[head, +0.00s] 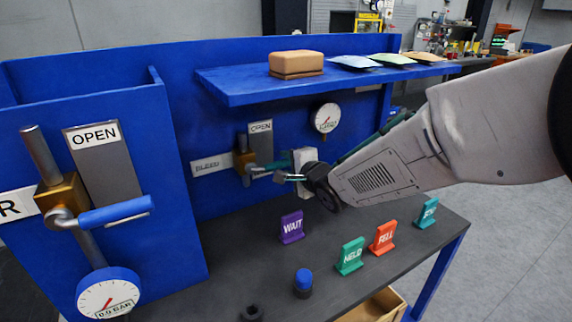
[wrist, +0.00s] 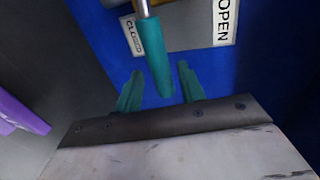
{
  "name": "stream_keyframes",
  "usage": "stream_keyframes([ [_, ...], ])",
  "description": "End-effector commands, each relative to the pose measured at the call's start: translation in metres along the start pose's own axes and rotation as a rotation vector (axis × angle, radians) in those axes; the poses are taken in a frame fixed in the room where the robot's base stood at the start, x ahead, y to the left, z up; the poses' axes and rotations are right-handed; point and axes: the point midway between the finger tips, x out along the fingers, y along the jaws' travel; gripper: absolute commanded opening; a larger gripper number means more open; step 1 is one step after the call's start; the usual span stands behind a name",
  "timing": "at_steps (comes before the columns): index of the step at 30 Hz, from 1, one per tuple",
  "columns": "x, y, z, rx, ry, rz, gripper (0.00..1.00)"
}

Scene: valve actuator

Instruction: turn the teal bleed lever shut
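The teal bleed lever (wrist: 154,58) hangs from its brass pivot at the top of the wrist view, its free end pointing down toward my gripper. My gripper (wrist: 160,70) is open, with one teal finger on each side of the lever's lower end. I see a gap on both sides, and no clear contact. In the head view the bleed valve (head: 243,158) is on the blue panel below an OPEN plate (head: 260,127). My gripper (head: 281,177) is right of the valve body, at the lever, whose end is partly hidden there. The wrist view shows an OPEN label (wrist: 226,20) and a partly covered CLOSED label (wrist: 131,35).
A larger valve with a blue handle (head: 115,212) stands at the left. A blue shelf (head: 240,88) overhangs the bleed valve, carrying a tan box (head: 296,63). Below, the dark bench (head: 225,265) holds a purple WAIT sign (head: 291,227) and several other signs.

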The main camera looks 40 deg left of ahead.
Motion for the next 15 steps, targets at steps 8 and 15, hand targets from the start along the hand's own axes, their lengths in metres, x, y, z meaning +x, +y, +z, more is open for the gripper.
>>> stream_keyframes([
  [8, -0.048, -0.001, 0.000, 0.000, 0.000, -0.001, 0.40],
  [15, -0.063, 0.000, 0.001, 0.000, -0.001, -0.001, 0.40],
])
